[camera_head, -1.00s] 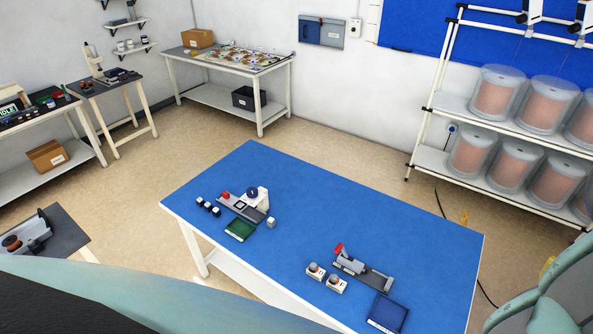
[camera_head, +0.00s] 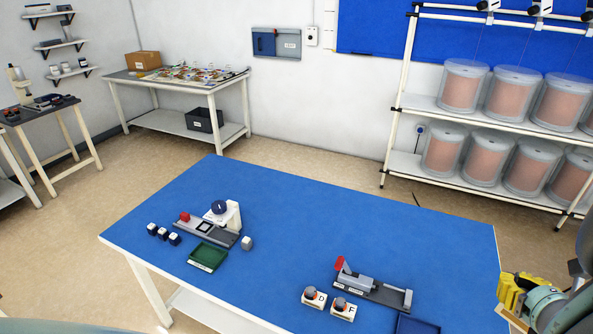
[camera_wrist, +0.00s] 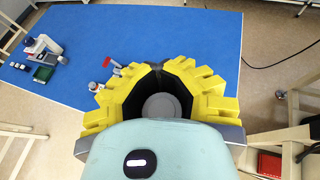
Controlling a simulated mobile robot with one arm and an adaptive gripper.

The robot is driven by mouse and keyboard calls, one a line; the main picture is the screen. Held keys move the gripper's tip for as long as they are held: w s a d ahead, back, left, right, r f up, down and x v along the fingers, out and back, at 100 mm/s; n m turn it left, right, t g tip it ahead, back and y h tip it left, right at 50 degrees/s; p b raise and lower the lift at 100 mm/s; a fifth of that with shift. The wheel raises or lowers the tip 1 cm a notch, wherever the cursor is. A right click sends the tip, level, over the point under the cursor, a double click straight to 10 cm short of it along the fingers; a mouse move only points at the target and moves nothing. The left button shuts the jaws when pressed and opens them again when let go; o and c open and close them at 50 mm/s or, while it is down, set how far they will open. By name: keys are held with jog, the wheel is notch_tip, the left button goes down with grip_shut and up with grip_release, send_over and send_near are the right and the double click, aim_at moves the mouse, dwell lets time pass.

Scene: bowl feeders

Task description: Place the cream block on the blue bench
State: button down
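A small pale block (camera_head: 247,243), which looks like the cream block, sits on the blue bench (camera_head: 330,220) just right of the left-hand device. It is too small to make out its exact colour. My gripper (camera_head: 510,290) is at the right edge of the head view, beyond the bench's right side and far from this block. In the wrist view the yellow fingers of my gripper (camera_wrist: 157,68) appear to meet at their tips. I see no block between them; a grey disc shows behind.
The left device (camera_head: 222,218) stands by several dark blocks with white tops (camera_head: 163,233) and a green tray (camera_head: 208,257). A second device (camera_head: 372,288), two white button boxes (camera_head: 343,308) and a dark blue tray (camera_head: 416,326) are at the front right. The bench's back middle is clear.

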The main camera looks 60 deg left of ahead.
jog(key=s+a+f+n+g+y+b, duration=0.1)
jog(key=s+a+f+n+g+b, duration=0.1)
jog(key=f+b, duration=0.7)
jog(key=s+a+f+n+g+y+b, duration=0.1)
jog(key=s+a+f+n+g+b, duration=0.1)
jog(key=f+b, duration=0.8)
jog(key=s+a+f+n+g+b, duration=0.2)
jog(key=a+f+b, duration=0.1)
jog(key=f+b, duration=0.6)
jog(key=shift+s+a+f+g+y+b, duration=0.15)
jog(key=shift+s+f+y+b, duration=0.05)
jog(key=shift+f, duration=0.6)
jog(key=shift+s+a+f+g+y+b, duration=0.1)
jog(key=shift+s+f+g+y+b, duration=0.1)
jog(key=shift+f, duration=0.6)
jog(key=a, duration=0.5)
jog(key=a+f+b, duration=0.1)
jog(key=a, duration=0.4)
jog(key=a+b, duration=0.1)
jog(key=a, duration=0.5)
jog(key=shift+s+f, duration=0.15)
notch_tip(320, 180, down, 4)
jog(key=shift+r+b, duration=0.15)
jog(key=shift+b, duration=0.3)
jog(key=c, duration=1.7)
grip_release()
jog(key=o, duration=0.6)
